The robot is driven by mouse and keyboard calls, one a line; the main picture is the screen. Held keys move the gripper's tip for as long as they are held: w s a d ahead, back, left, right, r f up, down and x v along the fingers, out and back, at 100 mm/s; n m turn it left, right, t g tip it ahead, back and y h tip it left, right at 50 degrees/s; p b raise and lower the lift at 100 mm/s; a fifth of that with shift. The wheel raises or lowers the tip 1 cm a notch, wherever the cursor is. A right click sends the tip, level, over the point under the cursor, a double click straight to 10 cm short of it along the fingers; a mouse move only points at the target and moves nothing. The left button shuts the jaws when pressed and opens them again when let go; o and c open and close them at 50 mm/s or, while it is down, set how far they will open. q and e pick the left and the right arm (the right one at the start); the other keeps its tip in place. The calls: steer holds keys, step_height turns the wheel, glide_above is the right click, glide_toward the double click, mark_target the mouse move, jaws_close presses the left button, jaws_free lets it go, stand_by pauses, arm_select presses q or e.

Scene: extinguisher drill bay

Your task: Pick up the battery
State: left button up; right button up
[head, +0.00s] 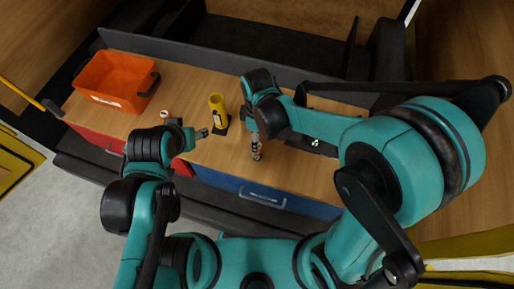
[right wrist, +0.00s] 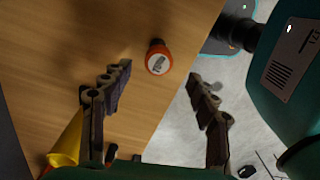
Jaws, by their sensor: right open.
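I cannot surely tell which thing is the battery. A small orange round thing (right wrist: 158,60) with a pale label and a dark end shows beyond my right fingers in the right wrist view. A small white and red thing (head: 165,114) on the table in the head view may be the same one. My right gripper (head: 257,153) is open and empty, pointing down near the table's front edge; its two fingers also show in the right wrist view (right wrist: 158,100). My left gripper (head: 208,132) is over the table by the yellow cylinder; its jaws are too small to read.
A yellow cylinder (head: 217,108) stands on a dark base between my grippers; it also shows at the lower left in the right wrist view (right wrist: 66,142). An orange bin (head: 112,80) stands at the left. A dark flat thing (head: 312,146) lies at the right. Bare wood (head: 190,92) lies behind.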

step_height(320, 180, down, 7)
steer(key=shift+r+b, duration=0.1)
steer(key=shift+b, duration=0.4)
steer(key=shift+c, duration=0.4)
steer(key=c, duration=1.3)
